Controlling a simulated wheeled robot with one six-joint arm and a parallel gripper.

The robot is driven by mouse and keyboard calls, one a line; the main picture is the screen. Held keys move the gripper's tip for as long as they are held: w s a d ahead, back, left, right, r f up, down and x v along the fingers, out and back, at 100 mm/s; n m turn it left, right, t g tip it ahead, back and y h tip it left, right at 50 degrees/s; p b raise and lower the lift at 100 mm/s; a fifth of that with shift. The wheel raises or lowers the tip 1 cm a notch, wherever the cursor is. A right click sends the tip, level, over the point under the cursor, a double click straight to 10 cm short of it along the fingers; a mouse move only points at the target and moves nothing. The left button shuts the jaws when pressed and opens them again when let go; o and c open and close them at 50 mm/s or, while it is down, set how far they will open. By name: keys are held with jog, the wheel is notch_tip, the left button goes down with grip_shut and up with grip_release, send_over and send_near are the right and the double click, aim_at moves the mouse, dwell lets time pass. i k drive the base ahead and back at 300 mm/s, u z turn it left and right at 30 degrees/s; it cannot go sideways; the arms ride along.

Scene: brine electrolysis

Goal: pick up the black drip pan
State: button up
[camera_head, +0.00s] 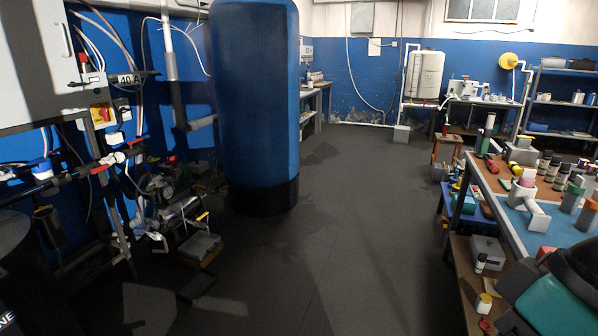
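A flat dark square shape (197,286) lies on the floor at the lower left, in front of a low stand with a grey box (200,246) on top. It may be the black drip pan, but in the dim light I cannot tell it surely from a shadow. No other pan shows clearly. My gripper is not in view; a black and teal rounded body at the lower right corner may be part of my arm, but I cannot tell.
A tall blue tank (256,95) stands left of centre. Pipes, valves and pumps crowd the left wall. A cluttered workbench (497,208) runs along the right, with shelves (568,105) behind it. The dark floor (345,230) between them is clear.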

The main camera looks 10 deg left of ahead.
aim_at(193, 289)
jog(key=u, duration=0.35)
jog(key=i, duration=2.2)
jog(key=u, duration=1.15)
jog(key=i, duration=1.95)
jog(key=u, duration=0.5)
